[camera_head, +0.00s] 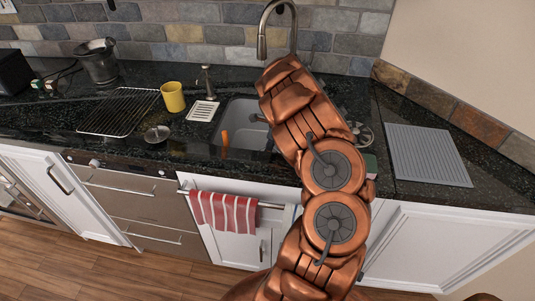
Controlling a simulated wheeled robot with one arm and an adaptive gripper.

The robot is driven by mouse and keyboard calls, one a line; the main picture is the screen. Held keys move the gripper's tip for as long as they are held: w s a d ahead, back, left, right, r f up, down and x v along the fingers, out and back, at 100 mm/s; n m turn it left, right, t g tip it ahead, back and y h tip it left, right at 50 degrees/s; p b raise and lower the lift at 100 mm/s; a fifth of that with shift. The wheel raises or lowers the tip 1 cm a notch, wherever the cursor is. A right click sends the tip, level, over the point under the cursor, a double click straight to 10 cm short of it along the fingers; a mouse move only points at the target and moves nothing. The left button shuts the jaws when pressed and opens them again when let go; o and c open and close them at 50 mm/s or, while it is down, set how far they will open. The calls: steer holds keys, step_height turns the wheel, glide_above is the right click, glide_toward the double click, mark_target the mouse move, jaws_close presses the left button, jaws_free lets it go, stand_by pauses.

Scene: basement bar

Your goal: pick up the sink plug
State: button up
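A small round metal piece with a raised knob (157,134), which looks like the sink plug, lies on the dark counter left of the sink. Another round metal piece (365,134) shows partly behind the right side of my arm; I cannot tell what it is. The sink (240,115) is partly covered by my copper arm, which rises through the middle of the view. My gripper does not show, so its state and its distance from the plug cannot be seen.
A yellow mug (173,97), a wire rack (118,111) and a white slotted dish (203,111) stand near the plug. The faucet (278,25) rises behind my arm. A grey ridged mat (427,154) lies right. A striped towel (224,212) hangs in front.

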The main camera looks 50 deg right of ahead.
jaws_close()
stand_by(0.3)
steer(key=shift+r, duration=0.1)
